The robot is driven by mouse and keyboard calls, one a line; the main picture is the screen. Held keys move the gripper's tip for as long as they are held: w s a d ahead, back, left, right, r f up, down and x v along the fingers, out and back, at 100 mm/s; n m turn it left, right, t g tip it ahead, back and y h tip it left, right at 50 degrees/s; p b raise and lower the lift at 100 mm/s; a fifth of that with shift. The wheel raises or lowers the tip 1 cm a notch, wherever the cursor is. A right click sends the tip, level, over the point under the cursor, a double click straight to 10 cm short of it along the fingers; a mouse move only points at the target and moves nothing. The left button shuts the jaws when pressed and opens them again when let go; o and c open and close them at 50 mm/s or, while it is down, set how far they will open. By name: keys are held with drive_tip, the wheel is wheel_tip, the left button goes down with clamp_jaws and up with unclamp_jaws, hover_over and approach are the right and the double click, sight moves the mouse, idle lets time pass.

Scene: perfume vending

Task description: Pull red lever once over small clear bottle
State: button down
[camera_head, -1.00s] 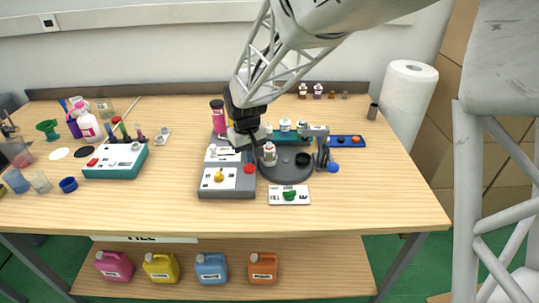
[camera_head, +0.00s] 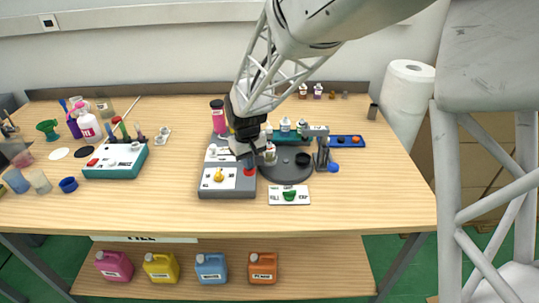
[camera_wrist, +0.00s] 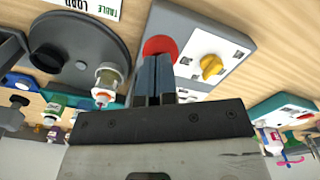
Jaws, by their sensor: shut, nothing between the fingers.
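A round red button (camera_head: 249,172) sits on the right side of the grey control box (camera_head: 226,192); it also shows in the wrist view (camera_wrist: 160,45). I see no clear red lever shape. My gripper (camera_head: 248,163) is shut and empty, pointing down with its fingertips at or just above the red button; whether they touch cannot be told. In the wrist view the blue-grey fingers (camera_wrist: 157,62) overlap the button's near edge. A small clear bottle (camera_head: 270,157) with a pale top stands upright on the dark round turntable (camera_head: 285,174), right of the gripper; it also shows in the wrist view (camera_wrist: 106,83).
A yellow knob (camera_head: 219,175) sits on the box left of the button. A pink-red container (camera_head: 218,116) stands behind the box. A clamp-like stand with a blue ball (camera_head: 333,168) is right of the turntable. A card (camera_head: 289,201) lies in front. The front right table is clear.

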drive_tip(key=shift+f, duration=1.95)
drive_tip(key=shift+r, duration=4.95)
